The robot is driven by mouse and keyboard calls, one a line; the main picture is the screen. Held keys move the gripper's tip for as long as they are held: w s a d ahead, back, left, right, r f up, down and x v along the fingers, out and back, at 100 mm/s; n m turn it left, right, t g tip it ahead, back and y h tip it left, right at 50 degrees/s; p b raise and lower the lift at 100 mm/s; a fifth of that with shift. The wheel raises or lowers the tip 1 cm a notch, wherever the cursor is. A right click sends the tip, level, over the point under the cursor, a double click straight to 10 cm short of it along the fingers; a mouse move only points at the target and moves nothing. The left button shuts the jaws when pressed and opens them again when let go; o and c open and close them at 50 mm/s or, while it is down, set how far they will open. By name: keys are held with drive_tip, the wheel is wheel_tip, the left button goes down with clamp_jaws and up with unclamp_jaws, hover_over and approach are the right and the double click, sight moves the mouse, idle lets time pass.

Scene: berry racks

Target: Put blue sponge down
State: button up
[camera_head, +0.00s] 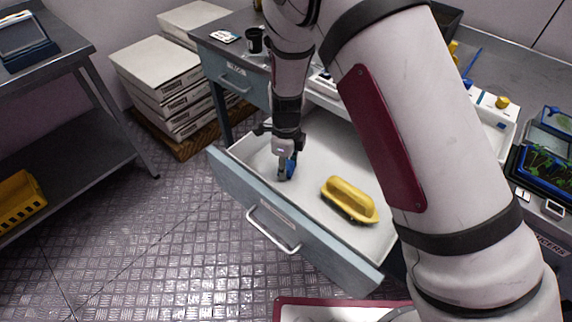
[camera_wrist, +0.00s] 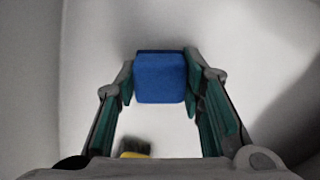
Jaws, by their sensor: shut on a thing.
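The blue sponge (camera_wrist: 160,78) is between the two fingers of my gripper (camera_wrist: 160,85) in the wrist view, touched by both fingertips. In the head view the sponge (camera_head: 291,167) shows as a small blue patch at the tips of my gripper (camera_head: 286,170). My gripper points down inside the open drawer (camera_head: 232,166), near its left end. The drawer's white floor is below the sponge. I cannot tell whether the sponge touches that floor.
A yellow brush (camera_head: 349,197) lies in the drawer to the right of my gripper; its end shows in the wrist view (camera_wrist: 135,155). The drawer front (camera_head: 320,262) with its handle stands out over the metal floor. White boxes (camera_head: 160,65) are stacked at the left.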

drive_tip(key=shift+f, duration=0.15)
drive_tip(key=o, duration=1.2)
wheel_tip(320, 180, up, 12)
drive_tip(key=shift+r+p, duration=0.2)
drive_tip(key=shift+p, duration=0.45)
